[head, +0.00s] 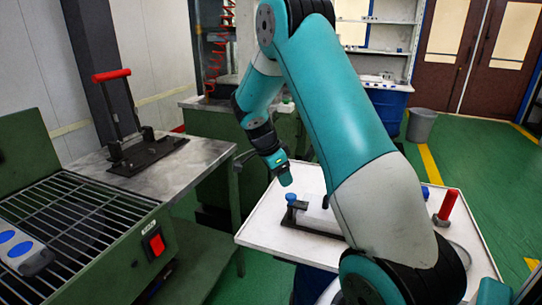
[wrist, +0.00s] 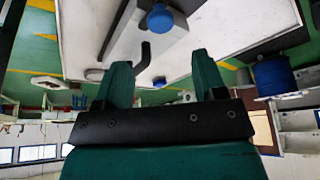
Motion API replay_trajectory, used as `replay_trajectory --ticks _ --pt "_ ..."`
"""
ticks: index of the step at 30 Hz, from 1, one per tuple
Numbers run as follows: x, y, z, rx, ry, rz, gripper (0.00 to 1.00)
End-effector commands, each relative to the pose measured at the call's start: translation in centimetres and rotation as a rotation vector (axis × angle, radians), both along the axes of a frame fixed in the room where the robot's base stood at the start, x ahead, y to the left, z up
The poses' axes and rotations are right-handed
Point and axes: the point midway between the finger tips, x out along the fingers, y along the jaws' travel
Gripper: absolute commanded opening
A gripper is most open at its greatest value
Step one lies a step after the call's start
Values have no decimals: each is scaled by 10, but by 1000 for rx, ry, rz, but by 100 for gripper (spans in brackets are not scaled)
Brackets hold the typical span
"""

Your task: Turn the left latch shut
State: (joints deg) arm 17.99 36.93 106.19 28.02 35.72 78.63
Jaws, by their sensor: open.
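A mould fixture with a pale block and a dark base (head: 312,229) lies on a white-topped table. A blue knob (head: 291,198) stands on its left side, and a second blue knob (head: 425,192) shows to the right of my arm. My gripper (head: 284,177) hangs just above the left knob, apart from it. In the wrist view my gripper (wrist: 160,62) has its fingers spread with nothing held. That view shows a large blue knob (wrist: 159,18), a smaller one (wrist: 159,82) and a black bent lever (wrist: 143,57). My arm hides much of the fixture.
A red-handled tool (head: 447,206) stands at the right of the white table (head: 262,240). At left are a steel bench (head: 195,158) with a red-handled press (head: 115,115) and a green machine with a wire rack (head: 75,228). Green floor (head: 470,140) is open at back right.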

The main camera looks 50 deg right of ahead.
Motion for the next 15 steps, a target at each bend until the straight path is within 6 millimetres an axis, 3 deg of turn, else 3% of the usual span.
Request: replay_trajectory --ticks 6,15 --pt "9 19 48 0 -3 2 64" --pt "12 29 77 0 1 0 64"
